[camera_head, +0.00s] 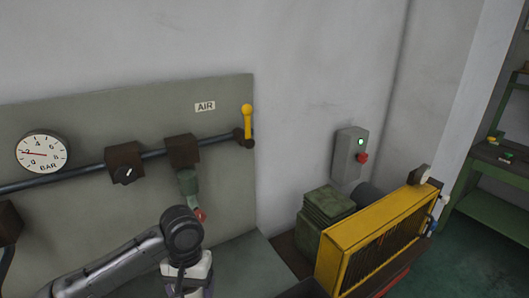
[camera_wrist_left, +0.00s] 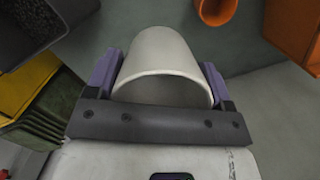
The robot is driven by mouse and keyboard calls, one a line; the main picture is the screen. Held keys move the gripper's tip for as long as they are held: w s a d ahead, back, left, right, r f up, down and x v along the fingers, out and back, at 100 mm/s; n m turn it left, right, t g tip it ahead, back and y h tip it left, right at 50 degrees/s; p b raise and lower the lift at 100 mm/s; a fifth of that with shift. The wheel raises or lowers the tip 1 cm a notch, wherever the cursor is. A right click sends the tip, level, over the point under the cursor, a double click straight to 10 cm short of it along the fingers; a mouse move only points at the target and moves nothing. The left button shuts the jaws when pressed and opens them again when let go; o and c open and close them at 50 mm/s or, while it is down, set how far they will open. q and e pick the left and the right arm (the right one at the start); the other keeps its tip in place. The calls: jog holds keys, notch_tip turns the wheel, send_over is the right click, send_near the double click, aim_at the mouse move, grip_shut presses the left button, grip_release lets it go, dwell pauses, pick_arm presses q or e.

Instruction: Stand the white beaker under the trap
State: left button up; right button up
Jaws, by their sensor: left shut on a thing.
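The white beaker (camera_wrist_left: 168,50) is held between the two purple fingers of my left gripper (camera_wrist_left: 162,72) in the left wrist view. Its rim faces the camera, with the dark inside partly showing. In the head view my left gripper (camera_head: 187,284) is at the bottom edge, below the trap. The fingertips and the beaker cannot be made out there. The trap (camera_head: 188,183) is a grey-green bowl hanging under a brown block, with a red piece (camera_head: 201,215) at its lower end, partly behind my left arm. My right gripper is not in view.
A panel (camera_head: 90,100) carries a dark pipe, a gauge (camera_head: 41,153) and a yellow-handled valve (camera_head: 247,122). A yellow guard (camera_head: 370,240) and green block (camera_head: 325,210) stand to the right. Orange containers (camera_wrist_left: 292,30) show in the left wrist view. Bare grey surface (camera_head: 245,268) lies right of the gripper.

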pick_arm(q)
jog(key=s+a+r, duration=0.3)
jog(key=s+a, duration=0.1)
jog(key=s, duration=0.2)
jog(key=s+r+p, duration=0.4)
jog(key=r+p, duration=0.9)
jog(key=p, duration=0.2)
jog(key=s+r+p, duration=0.4)
jog(key=r+p, duration=0.9)
jog(key=p, duration=0.2)
jog(key=shift+s+d+r+n, duration=0.15)
jog(key=shift+s+d+n, duration=0.1)
jog(key=shift+s+n, duration=0.1)
